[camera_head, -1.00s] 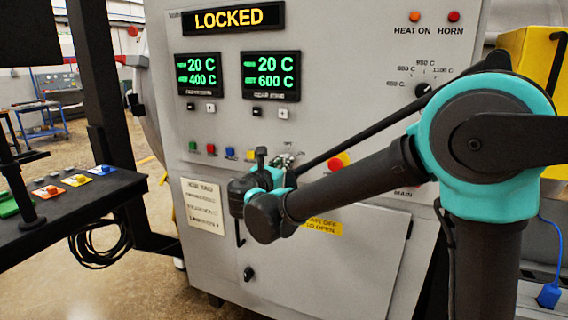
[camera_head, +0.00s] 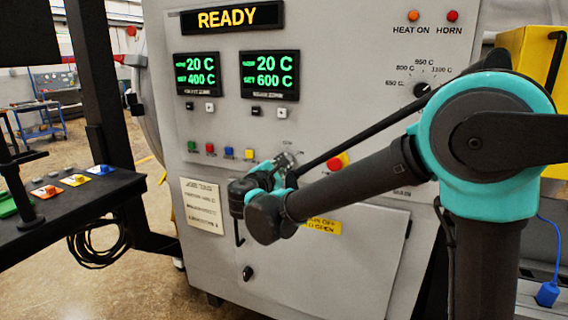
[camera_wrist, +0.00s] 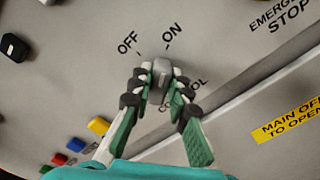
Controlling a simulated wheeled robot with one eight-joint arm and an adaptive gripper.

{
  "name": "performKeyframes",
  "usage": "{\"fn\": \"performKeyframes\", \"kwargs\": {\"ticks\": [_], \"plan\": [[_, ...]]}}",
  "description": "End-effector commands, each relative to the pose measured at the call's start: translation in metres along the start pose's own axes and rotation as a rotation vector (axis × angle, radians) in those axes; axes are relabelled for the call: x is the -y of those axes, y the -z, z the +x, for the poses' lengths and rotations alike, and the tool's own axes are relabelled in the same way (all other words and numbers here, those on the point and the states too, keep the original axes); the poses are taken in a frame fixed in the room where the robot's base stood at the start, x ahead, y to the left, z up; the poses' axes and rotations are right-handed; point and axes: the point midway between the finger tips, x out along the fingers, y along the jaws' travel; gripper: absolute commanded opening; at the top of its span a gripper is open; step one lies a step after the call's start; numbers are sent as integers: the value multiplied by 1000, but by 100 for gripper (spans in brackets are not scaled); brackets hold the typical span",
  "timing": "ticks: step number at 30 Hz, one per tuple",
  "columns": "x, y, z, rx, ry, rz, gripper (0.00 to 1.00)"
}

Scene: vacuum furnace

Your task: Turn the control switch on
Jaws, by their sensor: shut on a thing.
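The control switch (camera_wrist: 162,72) is a small grey knob on the panel, with OFF and ON printed above it, in the wrist view. Its pale pointer line stands near the ON mark. My gripper (camera_wrist: 158,82) is shut on it, one finger on each side. In the head view my gripper (camera_head: 284,163) is at the panel, and my wrist hides much of the switch. The display (camera_head: 240,17) at the top of the panel reads READY.
Green, red, blue and yellow buttons (camera_head: 228,153) sit left of my gripper. A lower door (camera_head: 330,260) is below. A black console (camera_head: 70,205) stands at the left.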

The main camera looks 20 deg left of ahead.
Motion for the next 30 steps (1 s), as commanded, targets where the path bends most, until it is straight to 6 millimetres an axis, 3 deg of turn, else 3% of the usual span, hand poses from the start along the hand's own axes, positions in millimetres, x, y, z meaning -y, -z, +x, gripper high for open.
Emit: {"fn": "performKeyframes", "kwargs": {"ticks": [9,23,24,28,30], "plan": [[1,0,0,0,1,95,0],[1,0,0,0,1,108,0],[1,0,0,0,1,108,19],[1,0,0,0,1,108,36],[1,0,0,0,1,107,38]]}}
